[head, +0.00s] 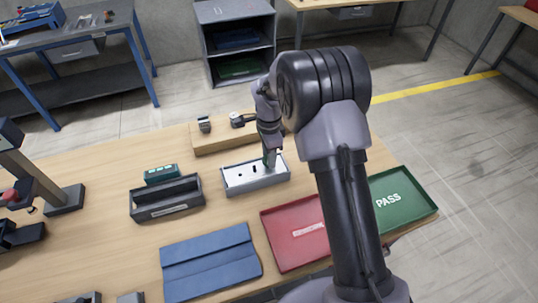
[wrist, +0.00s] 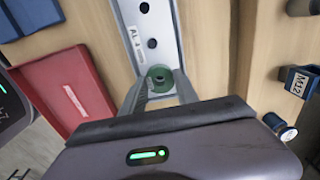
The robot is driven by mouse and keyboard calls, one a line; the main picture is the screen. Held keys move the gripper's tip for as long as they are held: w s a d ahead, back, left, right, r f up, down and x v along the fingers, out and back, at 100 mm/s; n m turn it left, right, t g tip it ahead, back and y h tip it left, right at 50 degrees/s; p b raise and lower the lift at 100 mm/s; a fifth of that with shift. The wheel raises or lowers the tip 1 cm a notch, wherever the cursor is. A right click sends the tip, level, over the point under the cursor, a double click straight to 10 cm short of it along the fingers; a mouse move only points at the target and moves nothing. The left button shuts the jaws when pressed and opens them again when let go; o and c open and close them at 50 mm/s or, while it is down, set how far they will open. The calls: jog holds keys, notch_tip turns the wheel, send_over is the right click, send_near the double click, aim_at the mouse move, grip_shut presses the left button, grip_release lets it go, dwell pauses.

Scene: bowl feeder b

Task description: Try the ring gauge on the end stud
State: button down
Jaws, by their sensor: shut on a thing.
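My gripper (wrist: 162,88) is shut on a green ring gauge (wrist: 159,74) with a dark centre, seen from above in the wrist view. The ring is over the near end of a light grey plate or tray (wrist: 134,42), which has dark round studs (wrist: 152,43) in a row. In the head view my gripper (head: 270,160) points down at the right end of this grey tray (head: 232,191), with two dark studs visible to its left. The end stud is hidden under the ring and fingers. I cannot tell whether the ring is around it or above it.
A red tray (head: 277,249) and a green PASS tray (head: 420,208) lie in front. A blue mat (head: 200,274) and a black bin (head: 146,212) are to the left. A block marked M12 (wrist: 297,82) and a small cylinder (wrist: 287,133) stand at right in the wrist view.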

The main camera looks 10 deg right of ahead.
jog(key=shift+f+b, duration=0.35)
jog(key=shift+f, duration=0.15)
jog(key=shift+r, duration=0.1)
dwell(0.9)
jog(key=shift+r+p, duration=1.9)
jog(key=shift+r, duration=1.05)
